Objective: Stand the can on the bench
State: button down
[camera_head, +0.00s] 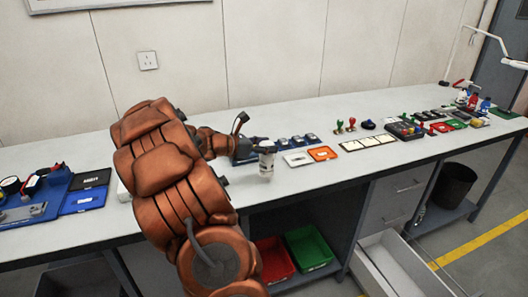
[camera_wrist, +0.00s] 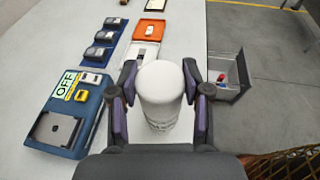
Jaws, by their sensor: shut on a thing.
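In the wrist view the can (camera_wrist: 160,95) shows as a white cylinder between the two purple-padded fingers. My gripper (camera_wrist: 159,78) is shut on it, a finger on each side. In the head view my gripper (camera_head: 262,146) is small and partly hidden by my arm. I cannot tell whether the can's base touches the bench.
A blue device with an OFF label (camera_wrist: 70,110) lies left of my gripper. White and orange trays (camera_head: 322,153) lie beyond the can. Red and green bins (camera_head: 306,247) sit below the bench, and an open drawer (camera_head: 395,265) juts out at the front.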

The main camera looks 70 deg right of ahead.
jog(key=shift+w+d+f, duration=0.25)
jog(key=shift+w+d, duration=0.05)
jog(key=shift+w, duration=0.2)
jog(key=shift+f+p, duration=0.4)
jog(key=shift+f, duration=1.2)
jog(key=shift+f, duration=0.1)
jog(key=c, duration=0.5)
grip_release()
